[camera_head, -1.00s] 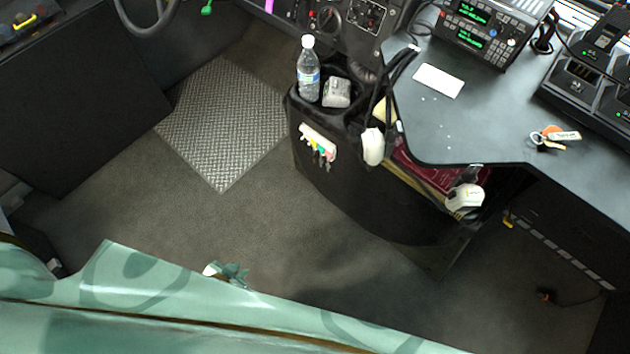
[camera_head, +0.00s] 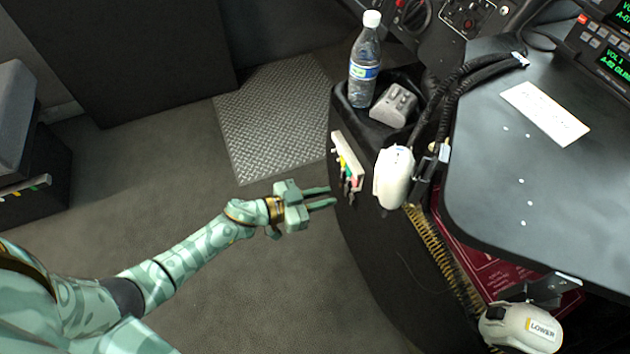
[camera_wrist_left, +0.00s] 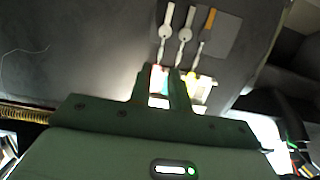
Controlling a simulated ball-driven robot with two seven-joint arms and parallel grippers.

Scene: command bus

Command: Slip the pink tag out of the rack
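The small white rack (camera_head: 346,158) is fixed to the side of the dark console, with several coloured tags and keys hanging from it. In the head view I cannot single out the pink tag. In the left wrist view the rack (camera_wrist_left: 202,90) is bright and partly hidden behind my fingers, and a pale reddish patch shows between them; I cannot tell if it is the pink tag. Keys (camera_wrist_left: 186,30) show beyond the fingertips. My left gripper (camera_head: 331,197) is open, its fingers apart and pointing at the console just below the rack. It also shows in the wrist view (camera_wrist_left: 161,69). My right gripper is out of view.
A water bottle (camera_head: 364,62) and a grey block (camera_head: 394,105) stand on the console top. A white device (camera_head: 393,177) hangs close right of the rack. The dark desk (camera_head: 550,190) juts out at right. The floor (camera_head: 260,300) left of the console is clear.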

